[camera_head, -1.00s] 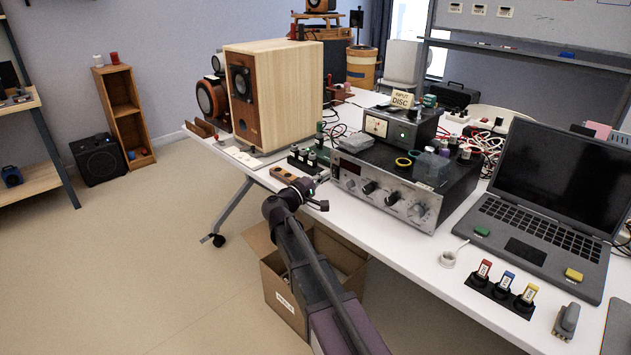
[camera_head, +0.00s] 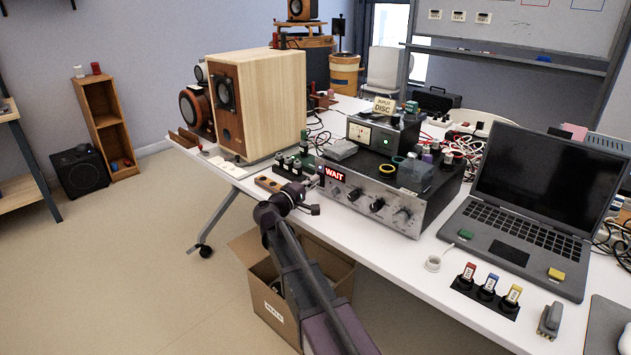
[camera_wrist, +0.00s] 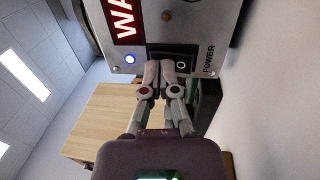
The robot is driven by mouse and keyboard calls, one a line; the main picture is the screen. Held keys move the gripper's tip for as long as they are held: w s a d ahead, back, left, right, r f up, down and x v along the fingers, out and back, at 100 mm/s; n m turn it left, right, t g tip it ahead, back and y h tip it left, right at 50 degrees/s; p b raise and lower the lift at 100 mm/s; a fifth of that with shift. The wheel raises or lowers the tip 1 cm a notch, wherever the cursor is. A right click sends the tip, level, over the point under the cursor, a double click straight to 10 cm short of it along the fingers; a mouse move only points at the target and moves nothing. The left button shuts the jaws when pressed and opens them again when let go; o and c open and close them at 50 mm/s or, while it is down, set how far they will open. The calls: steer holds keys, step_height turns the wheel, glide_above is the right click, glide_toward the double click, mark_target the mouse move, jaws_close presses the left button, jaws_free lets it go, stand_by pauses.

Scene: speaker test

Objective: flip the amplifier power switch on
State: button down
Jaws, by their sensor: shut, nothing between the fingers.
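The silver-fronted amplifier (camera_head: 383,203) stands on the white table in the head view. A red WAIT sign is lit (camera_head: 335,174) at the left end of its front. An O mark shows on the switch. My gripper (camera_wrist: 160,66) is shut and empty, its fingertips at the switch and partly covering it. I cannot tell whether they touch.
A large wooden speaker (camera_head: 275,105) stands left of the amplifier. An open cardboard box (camera_head: 262,300) is on the floor below my arm.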

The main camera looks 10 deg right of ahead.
steer(key=shift+s+a, duration=0.1)
steer(key=s+a+r+p, duration=0.2)
steer(key=s+a, duration=0.6)
steer(key=a, duration=0.3)
stand_by(0.3)
steer(key=shift+f, duration=0.1)
